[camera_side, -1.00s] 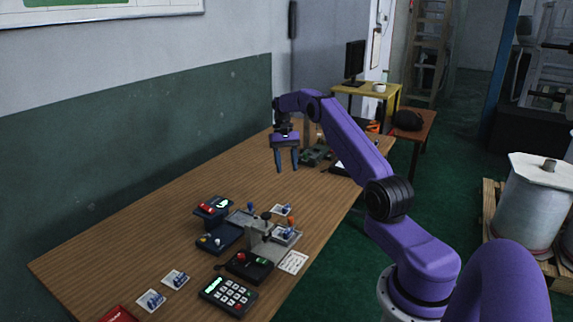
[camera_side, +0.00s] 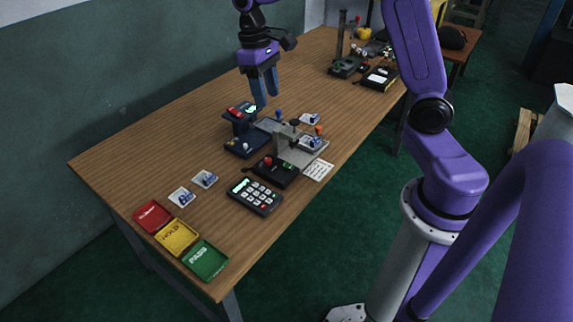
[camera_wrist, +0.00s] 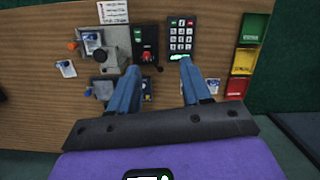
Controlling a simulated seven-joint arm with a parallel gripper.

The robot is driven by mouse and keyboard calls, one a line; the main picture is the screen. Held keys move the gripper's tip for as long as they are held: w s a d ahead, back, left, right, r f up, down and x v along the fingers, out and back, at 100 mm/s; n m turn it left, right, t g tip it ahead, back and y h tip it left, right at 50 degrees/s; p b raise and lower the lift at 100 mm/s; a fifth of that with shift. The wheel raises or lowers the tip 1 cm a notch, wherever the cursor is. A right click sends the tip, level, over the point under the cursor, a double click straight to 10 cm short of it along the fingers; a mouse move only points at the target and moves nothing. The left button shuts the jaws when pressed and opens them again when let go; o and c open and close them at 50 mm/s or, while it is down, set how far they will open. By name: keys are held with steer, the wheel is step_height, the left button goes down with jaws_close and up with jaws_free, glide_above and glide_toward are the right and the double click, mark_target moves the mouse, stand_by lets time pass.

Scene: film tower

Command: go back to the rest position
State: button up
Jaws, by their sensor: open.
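My gripper (camera_side: 265,92) is open and empty. In the side view it hangs fingers down above the table, near the dark blue device with a small green screen (camera_side: 246,108). In the wrist view my two blue fingers (camera_wrist: 157,85) stand apart with nothing between them. Beyond them lie the grey fixture (camera_wrist: 113,56), the black box with a red button (camera_wrist: 146,42) and the keypad (camera_wrist: 181,34).
Red (camera_side: 152,216), yellow (camera_side: 177,237) and green (camera_side: 205,260) trays sit at the table's near end. Two small cards with blue parts (camera_side: 182,197) lie close by. More equipment (camera_side: 345,66) stands at the far end. The table (camera_side: 200,110) is bare along the wall side.

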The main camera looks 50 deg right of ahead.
steer(key=s+a+r+n+t, duration=0.1)
steer(key=s+a+n, duration=0.5)
steer(key=s, duration=0.7)
steer(key=s+f+n, duration=0.1)
steer(key=s+n, duration=0.1)
steer(key=s, duration=0.5)
steer(key=s+d+f+n+t, duration=0.1)
steer(key=s+n, duration=0.1)
steer(key=s, duration=0.5)
steer(key=shift+f+n+y, duration=0.25)
steer(key=shift+n+y, duration=0.05)
